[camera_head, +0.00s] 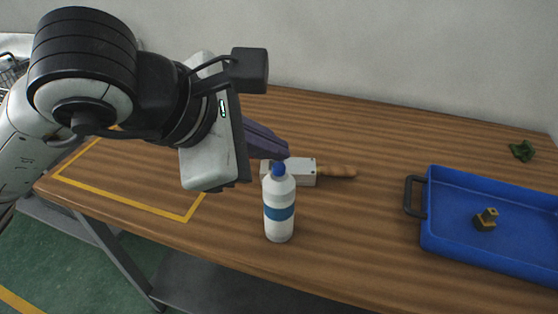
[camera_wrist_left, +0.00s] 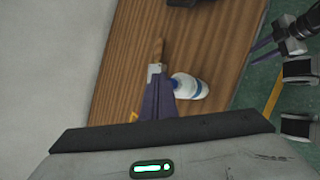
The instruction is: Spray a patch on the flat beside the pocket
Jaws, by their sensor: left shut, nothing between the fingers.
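A white bottle (camera_head: 279,212) with a blue cap and blue band stands upright near the table's front edge. It also shows in the left wrist view (camera_wrist_left: 190,87). Just behind it lies a pale block (camera_head: 302,172) with a wooden handle (camera_head: 337,171) pointing right. The bottle and gripper partly cover the block, and I cannot make out a pocket. My left gripper (camera_head: 284,152) is shut and empty, its purple fingers above the block and behind the bottle cap. My right gripper (camera_wrist_left: 256,52) shows small in the left wrist view, its purple fingers apart and empty.
A blue tray (camera_head: 432,236) with a dark handle stands at right, holding a small brass piece (camera_head: 486,219). A crumpled green thing (camera_head: 522,151) lies at the back right. Yellow tape (camera_head: 130,204) marks an area at left. The wooden table is clear between the block and tray.

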